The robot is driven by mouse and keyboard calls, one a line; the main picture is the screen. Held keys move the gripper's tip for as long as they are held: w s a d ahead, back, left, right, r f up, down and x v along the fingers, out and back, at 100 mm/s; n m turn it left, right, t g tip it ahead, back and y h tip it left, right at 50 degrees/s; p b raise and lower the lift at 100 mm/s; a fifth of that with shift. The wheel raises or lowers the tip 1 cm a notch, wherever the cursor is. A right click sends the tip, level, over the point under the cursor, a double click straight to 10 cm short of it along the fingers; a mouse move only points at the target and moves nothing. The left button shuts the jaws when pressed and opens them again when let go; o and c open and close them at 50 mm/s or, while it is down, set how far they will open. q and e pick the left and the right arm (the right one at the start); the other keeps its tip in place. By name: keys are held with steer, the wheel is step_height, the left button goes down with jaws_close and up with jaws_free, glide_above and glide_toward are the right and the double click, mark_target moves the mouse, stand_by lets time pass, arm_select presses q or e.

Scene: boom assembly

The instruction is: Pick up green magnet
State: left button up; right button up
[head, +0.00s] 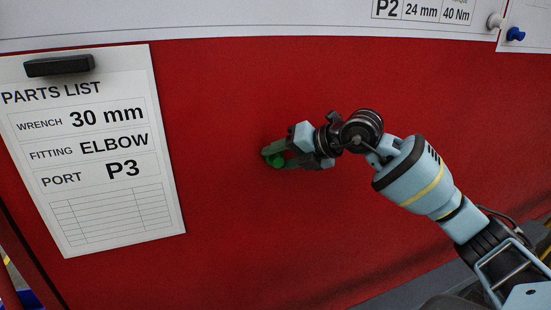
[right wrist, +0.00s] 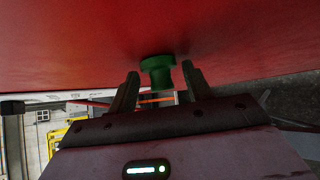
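The green magnet (head: 277,161) is on the red panel near the middle of the head view. In the right wrist view the magnet (right wrist: 157,68) is a short knob with a wide cap, set against the red surface. My right gripper (head: 280,154) is at the magnet, its fingers partly covering it in the head view. In the right wrist view the gripper (right wrist: 160,77) is open, with one finger on each side of the magnet. A small gap shows between each finger and the magnet. My left gripper is not in view.
A parts list sheet (head: 110,190) hangs on the red panel (head: 225,100) at the left, under a black clip (head: 59,66). A white board (head: 200,20) runs along the top. Blue (head: 515,34) and white (head: 494,21) magnets sit at the upper right. The panel around my gripper is clear.

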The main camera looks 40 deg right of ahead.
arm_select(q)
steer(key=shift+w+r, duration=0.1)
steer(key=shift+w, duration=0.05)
arm_select(e)
steer(key=c, duration=0.7)
steer(key=shift+r, duration=0.15)
steer(key=shift+s+r, duration=0.15)
steer(key=shift+r, duration=0.05)
step_height(320, 180, up, 6)
steer(key=shift+r, duration=0.15)
arm_select(q)
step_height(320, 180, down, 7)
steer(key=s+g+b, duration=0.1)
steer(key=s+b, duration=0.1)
steer(key=b, duration=0.4)
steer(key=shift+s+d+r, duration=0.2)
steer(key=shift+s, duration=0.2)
arm_select(e)
steer(key=shift+s+a, duration=0.75)
steer(key=shift+s, duration=2.45)
steer(key=shift+s+a, duration=0.8)
steer(key=shift+s, duration=2.4)
steer(key=shift+s+a, duration=0.75)
steer(key=shift+s, duration=2.45)
